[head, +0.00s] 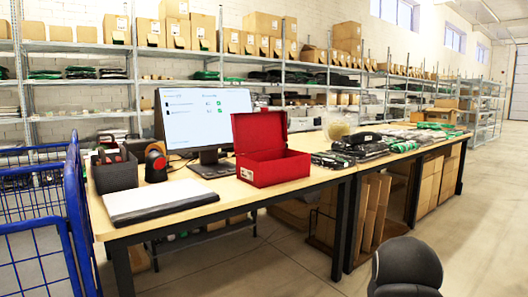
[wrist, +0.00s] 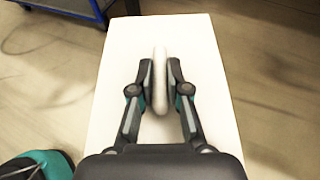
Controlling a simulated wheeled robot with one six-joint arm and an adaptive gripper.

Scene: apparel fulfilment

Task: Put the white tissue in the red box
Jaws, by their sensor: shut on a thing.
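The white tissue (wrist: 112,125) shows in the wrist view as a broad, flat white sheet with floor visible on both sides. My gripper (wrist: 160,82) is shut on a raised, rounded white ridge in its middle, which looks like part of it. The fingers hide some of the sheet, and its near end is out of sight behind my gripper. The red box (head: 273,168) stands on the table in the head view, right of the monitor, with its lid up and its front part open.
A white stack (head: 160,199) lies on the table (head: 225,207) at the front left. A monitor (head: 205,118) stands behind, and dark packed garments (head: 345,155) lie right of the box. A blue cart (head: 78,215) stands at the left. The floor at right is open.

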